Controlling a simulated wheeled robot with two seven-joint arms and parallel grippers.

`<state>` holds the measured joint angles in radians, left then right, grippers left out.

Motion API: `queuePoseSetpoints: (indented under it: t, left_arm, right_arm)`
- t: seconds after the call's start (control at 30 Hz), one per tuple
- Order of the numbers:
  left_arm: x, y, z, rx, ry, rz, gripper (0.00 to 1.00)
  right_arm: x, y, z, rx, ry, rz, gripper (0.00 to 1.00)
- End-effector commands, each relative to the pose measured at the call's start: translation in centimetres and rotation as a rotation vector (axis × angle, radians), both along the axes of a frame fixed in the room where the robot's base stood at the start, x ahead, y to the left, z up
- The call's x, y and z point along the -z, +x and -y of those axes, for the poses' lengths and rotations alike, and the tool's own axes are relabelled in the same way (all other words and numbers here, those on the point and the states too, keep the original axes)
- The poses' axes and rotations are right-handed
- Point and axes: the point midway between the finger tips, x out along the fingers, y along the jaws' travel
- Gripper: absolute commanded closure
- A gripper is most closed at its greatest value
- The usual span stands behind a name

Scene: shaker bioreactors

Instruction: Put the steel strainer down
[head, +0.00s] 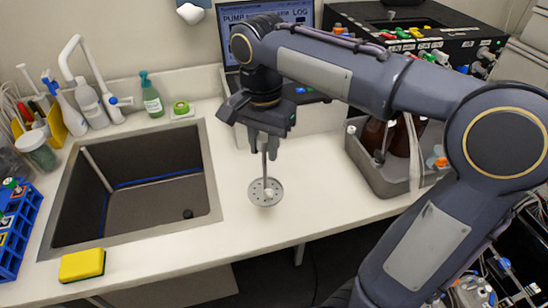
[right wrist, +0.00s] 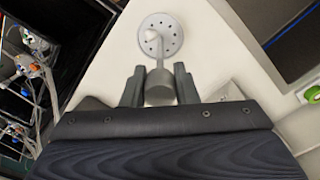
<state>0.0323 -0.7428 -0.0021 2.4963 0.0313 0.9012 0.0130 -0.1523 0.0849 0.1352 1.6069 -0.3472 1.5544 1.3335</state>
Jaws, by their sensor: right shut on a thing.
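The steel strainer is a round perforated disc (head: 265,191) on an upright stem, over the white counter (head: 225,240) to the right of the sink. My right gripper (head: 264,150) points down and is shut on the top of the stem. In the right wrist view, the strainer (right wrist: 160,37) extends out from between the two fingers of the right gripper (right wrist: 158,85). I cannot tell whether the disc touches the counter or hangs just above it. My left gripper is not in view.
The dark sink (head: 140,190) lies to the left, with a yellow sponge (head: 82,265) at its front edge. A grey bin with brown bottles (head: 375,170) stands to the right. A monitor (head: 262,25) is behind. The counter around the strainer is clear.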

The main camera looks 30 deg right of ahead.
Motion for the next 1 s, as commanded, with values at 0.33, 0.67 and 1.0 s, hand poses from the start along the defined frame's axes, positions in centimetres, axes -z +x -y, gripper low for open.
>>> queuePoseSetpoints:
  t: [0.33,0.67,1.0]
  left_arm:
    - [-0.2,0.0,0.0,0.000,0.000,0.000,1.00]
    - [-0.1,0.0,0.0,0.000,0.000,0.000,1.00]
    - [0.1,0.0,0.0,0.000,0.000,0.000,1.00]
  right_arm:
    - [3.8,1.6,2.6,-0.001,0.000,-0.001,0.97]
    - [7.6,1.9,3.2,-0.001,-0.001,-0.001,0.97]
    - [8.0,1.9,3.2,-0.001,0.000,0.000,0.97]
